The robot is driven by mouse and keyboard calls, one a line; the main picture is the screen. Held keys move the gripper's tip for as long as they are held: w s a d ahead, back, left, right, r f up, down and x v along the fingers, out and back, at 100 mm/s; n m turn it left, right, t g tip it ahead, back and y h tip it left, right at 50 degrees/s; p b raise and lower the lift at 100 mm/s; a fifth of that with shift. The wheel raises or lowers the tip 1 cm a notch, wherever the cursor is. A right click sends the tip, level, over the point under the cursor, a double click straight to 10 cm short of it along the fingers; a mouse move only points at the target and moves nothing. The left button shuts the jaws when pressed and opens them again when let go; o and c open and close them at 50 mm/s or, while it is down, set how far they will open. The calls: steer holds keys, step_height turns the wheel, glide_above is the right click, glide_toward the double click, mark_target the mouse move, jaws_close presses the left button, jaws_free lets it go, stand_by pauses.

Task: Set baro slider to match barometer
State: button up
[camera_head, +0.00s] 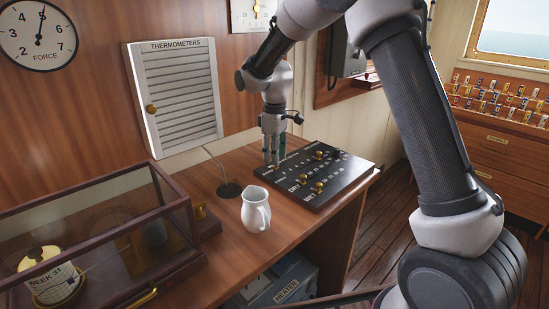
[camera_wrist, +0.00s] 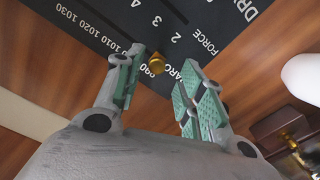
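The black slider panel (camera_head: 338,182) lies on the wooden desk, with white scales and brass knobs. In the wrist view, the brass baro slider knob (camera_wrist: 156,65) sits by the low end of the baro scale, beside the partly covered BARO label. My gripper (camera_head: 272,163) points down over the panel's back left corner. In the wrist view, its green-padded fingers (camera_wrist: 162,73) are apart, with the knob in the gap near their tips. I see no contact. A white scale plate (camera_head: 252,14) on the wall is cut off; I cannot tell if it is the barometer.
A white jug (camera_head: 256,209) stands left of the panel. A glass case (camera_head: 120,215) with a WEEK 31 drum (camera_head: 52,277) fills the desk's left side. A round FORCE dial (camera_head: 38,35) and a louvred THERMOMETERS box (camera_head: 177,90) are on the wall.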

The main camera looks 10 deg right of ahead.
step_height(320, 180, up, 10)
steer(key=shift+r, duration=0.25)
steer(key=s+d+r+m+t, duration=0.1)
steer(key=s+d+m, duration=0.2)
steer(key=s+d, duration=0.4)
steer(key=s+d+r+m+t, duration=0.2)
steer(key=s+d+m, duration=0.2)
steer(key=s+d, duration=0.4)
steer(key=s+d+r+m+t, duration=0.1)
steer(key=s+d+m, duration=0.3)
steer(key=s, duration=1.4)
steer(key=shift+s+d+r, duration=0.35)
steer(key=shift+d+r, duration=0.35)
steer(key=shift+d, duration=1.3)
